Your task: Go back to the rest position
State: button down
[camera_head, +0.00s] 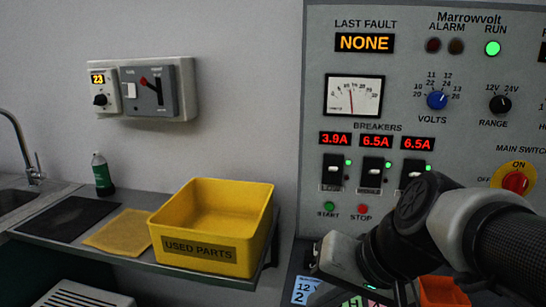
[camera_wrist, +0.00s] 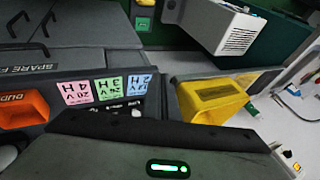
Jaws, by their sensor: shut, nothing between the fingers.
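My arm reaches in from the lower right in the head view, in front of the panel's lower right part. In the wrist view a dark grey part of my own arm with a green light fills the bottom edge.
A grey Marrowvolt panel (camera_head: 400,60) stands close behind my arm. A yellow USED PARTS bin (camera_head: 200,250) is on the shelf, with a yellow mat (camera_head: 120,230), a black mat (camera_head: 62,217) and a bottle (camera_head: 102,175). An orange bin (camera_head: 442,291) sits below my arm.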

jog(key=s+d+r+n+t+h, duration=0.1)
jog(key=s+d+n+h, duration=0.1)
jog(key=s+d+h, duration=0.3)
notch_tip(320, 180, up, 23)
jog(key=w+d+y+p, duration=0.1)
jog(key=p, duration=2.1)
jog(key=shift+w+p, duration=0.2)
jog(key=shift+p, duration=0.15)
jog(key=shift+d, duration=0.1)
